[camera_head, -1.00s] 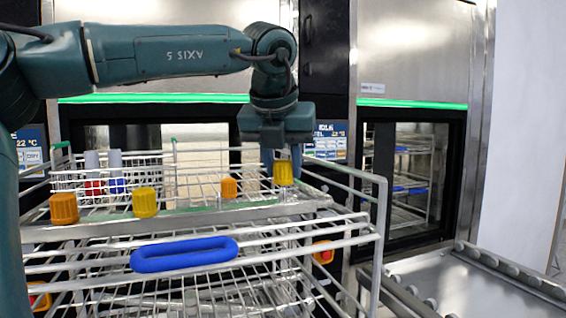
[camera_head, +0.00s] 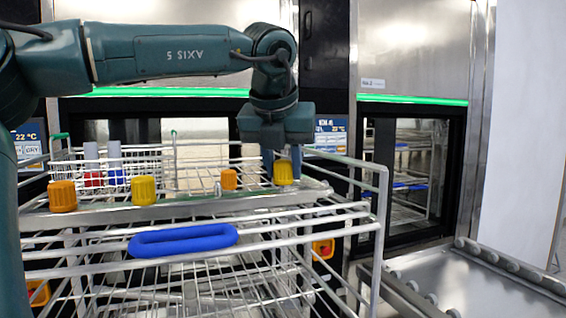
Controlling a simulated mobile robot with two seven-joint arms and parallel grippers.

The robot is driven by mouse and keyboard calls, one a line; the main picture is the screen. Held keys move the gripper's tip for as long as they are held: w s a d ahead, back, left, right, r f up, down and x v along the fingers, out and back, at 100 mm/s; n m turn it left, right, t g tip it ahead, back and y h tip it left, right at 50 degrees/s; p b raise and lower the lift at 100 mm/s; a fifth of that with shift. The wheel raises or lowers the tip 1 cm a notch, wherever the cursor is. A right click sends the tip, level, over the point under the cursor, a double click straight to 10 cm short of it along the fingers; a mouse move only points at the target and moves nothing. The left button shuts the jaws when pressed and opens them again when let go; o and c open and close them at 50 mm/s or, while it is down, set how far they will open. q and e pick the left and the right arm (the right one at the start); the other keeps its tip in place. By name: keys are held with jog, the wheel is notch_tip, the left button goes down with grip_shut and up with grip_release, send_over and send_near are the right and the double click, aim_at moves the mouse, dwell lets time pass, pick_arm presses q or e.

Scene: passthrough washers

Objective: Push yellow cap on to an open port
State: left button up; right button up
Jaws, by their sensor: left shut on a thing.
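My left gripper (camera_head: 282,162) comes down from above and is shut on a yellow cap (camera_head: 283,173) at the right end of the rack's front rail (camera_head: 170,210). The cap's lower edge meets the rail in the picture; I cannot tell whether it sits on a port. No uncovered port shows clearly. My right gripper is not in view.
The wire rack has a blue handle (camera_head: 183,240) in front and a raised wire frame (camera_head: 376,215) at its right. Red and blue-based cylinders (camera_head: 116,165) stand behind the caps. A steel roller table (camera_head: 480,285) lies at the lower right. Washer doors stand behind.

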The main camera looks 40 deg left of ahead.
pick_arm(q)
jog(key=shift+f+b, duration=0.5)
jog(key=shift+f, duration=0.2)
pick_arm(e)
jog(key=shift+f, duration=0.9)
pick_arm(q)
jog(key=o, duration=1)
jog(key=shift+o, duration=0.2)
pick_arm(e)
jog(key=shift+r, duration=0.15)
pick_arm(q)
jog(key=p+v, duration=0.1)
jog(key=v, duration=1.2)
jog(key=shift+r, duration=0.2)
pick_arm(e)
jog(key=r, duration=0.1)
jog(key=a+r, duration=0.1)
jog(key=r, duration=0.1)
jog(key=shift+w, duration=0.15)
